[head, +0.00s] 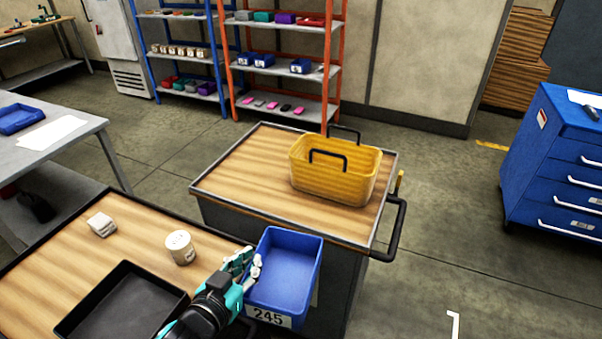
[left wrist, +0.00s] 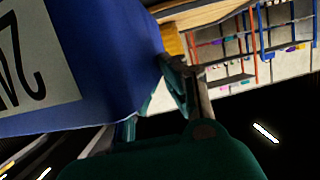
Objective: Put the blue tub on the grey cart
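The blue tub (head: 285,268) is empty, with a white label reading 245 on its near end. My left gripper (head: 250,268) is shut on the tub's left wall and holds it up in front of the cart's near edge. In the left wrist view the tub (left wrist: 105,45) fills the upper left, with its label partly cut off. The grey cart (head: 240,178) has a wooden top and a black handle at its right end. My right gripper is not in view.
A yellow basket (head: 330,183) with black handles stands on the right half of the cart; the left half is clear. A wooden-topped surface (head: 50,246) at lower left carries a black tray (head: 122,305), a white block (head: 101,224) and a round pale container (head: 180,247).

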